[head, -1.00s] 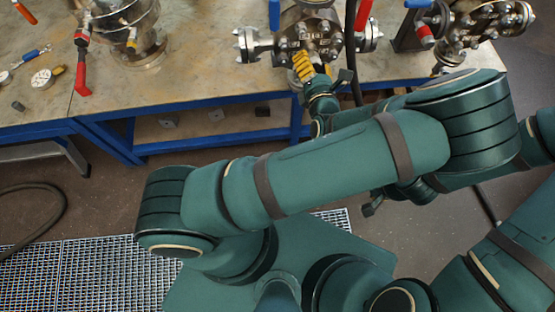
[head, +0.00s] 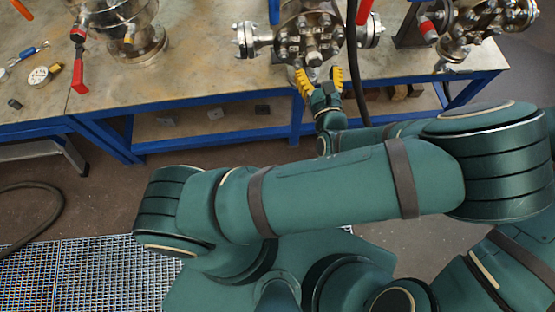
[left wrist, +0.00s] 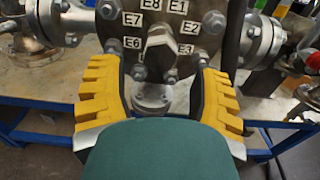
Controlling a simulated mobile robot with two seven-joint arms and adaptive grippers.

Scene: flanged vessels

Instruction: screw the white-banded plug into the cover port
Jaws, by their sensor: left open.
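My left gripper (head: 320,76) is open, its two yellow fingers spread apart just in front of the vessel's round bolted cover (head: 310,38). In the left wrist view the fingers (left wrist: 158,78) stand left and right of a grey hex-headed fitting (left wrist: 163,48) at the cover's middle. It looks like the plug in the port, but no white band can be made out. The fingers appear apart from it, with nothing held. Labels such as E8, E1 and E2 ring the cover (left wrist: 178,22). My right gripper does not show.
A side flange (head: 243,40) sticks out left of the vessel. A dark hose (head: 353,60) hangs close at its right. The blue-edged bench (head: 200,97) lies below. Another flanged vessel (head: 480,22) stands right.

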